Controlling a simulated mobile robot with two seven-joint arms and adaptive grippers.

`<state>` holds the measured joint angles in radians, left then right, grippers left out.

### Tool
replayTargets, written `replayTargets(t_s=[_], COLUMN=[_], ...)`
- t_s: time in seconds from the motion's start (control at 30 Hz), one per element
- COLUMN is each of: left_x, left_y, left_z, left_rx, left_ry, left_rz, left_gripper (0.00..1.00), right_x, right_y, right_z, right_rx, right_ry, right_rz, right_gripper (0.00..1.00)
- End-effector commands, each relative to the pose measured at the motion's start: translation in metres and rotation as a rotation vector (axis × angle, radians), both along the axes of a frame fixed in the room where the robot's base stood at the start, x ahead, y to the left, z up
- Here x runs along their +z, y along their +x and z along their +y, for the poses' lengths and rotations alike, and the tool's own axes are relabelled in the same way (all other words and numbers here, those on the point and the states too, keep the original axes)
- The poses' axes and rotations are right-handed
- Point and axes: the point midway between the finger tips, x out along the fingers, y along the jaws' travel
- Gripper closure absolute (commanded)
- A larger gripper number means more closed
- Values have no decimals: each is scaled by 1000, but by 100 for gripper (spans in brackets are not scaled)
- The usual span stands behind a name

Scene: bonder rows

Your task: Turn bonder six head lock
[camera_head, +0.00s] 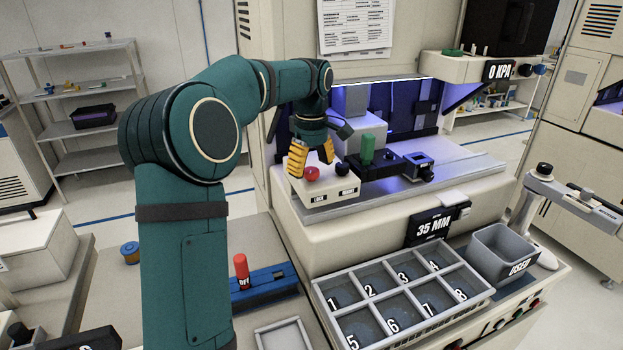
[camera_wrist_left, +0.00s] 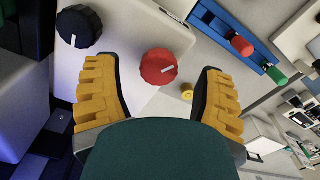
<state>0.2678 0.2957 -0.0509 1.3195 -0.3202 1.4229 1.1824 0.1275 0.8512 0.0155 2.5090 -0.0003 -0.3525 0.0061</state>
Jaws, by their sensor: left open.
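A pale control box (camera_head: 315,187) on the bench front carries a red knob (camera_head: 311,173) and a black knob (camera_head: 342,168); its small labels are hard to read. My left gripper (camera_head: 311,157) is open just above the box, with yellow fingers pointing down around the red knob. In the left wrist view the red knob (camera_wrist_left: 159,67) lies between the two spread fingers, with a gap on each side. Its white pointer mark shows. The black knob (camera_wrist_left: 79,27) sits outside the fingers, at upper left. My right gripper does not show.
A green-topped part (camera_head: 367,149) stands on the machine stage close right of the box. In front are a numbered tray (camera_head: 410,325), a grey bin marked USED (camera_head: 500,240) and a 35 MM display (camera_head: 437,225). A red OFF handle (camera_head: 241,270) stands on a blue rail.

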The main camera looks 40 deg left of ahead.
Motion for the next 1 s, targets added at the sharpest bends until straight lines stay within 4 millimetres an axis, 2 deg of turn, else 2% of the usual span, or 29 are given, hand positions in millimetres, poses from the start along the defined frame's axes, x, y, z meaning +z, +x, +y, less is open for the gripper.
replayTargets(t_s=[0.03, 0.2, 0.57, 0.7, 0.77, 1.0], left_x=[-8, -21, -24, -24, -24, -24], left_y=[0, 0, 0, 0, 0, 0], left_z=[0, 0, 0, 0, 0, 0], left_rx=[0, 0, 0, 0, 0, -8], left_ry=[0, 0, 1, 0, 0, 0], left_rz=[0, -1, -1, -1, -1, 0], left_gripper=[30, 30, 29, 78, 98, 99], right_x=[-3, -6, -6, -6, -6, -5], right_y=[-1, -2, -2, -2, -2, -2], right_z=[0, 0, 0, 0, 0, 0], right_rx=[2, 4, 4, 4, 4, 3], right_ry=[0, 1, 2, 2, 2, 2], right_rz=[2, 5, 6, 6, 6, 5], right_gripper=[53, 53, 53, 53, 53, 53])
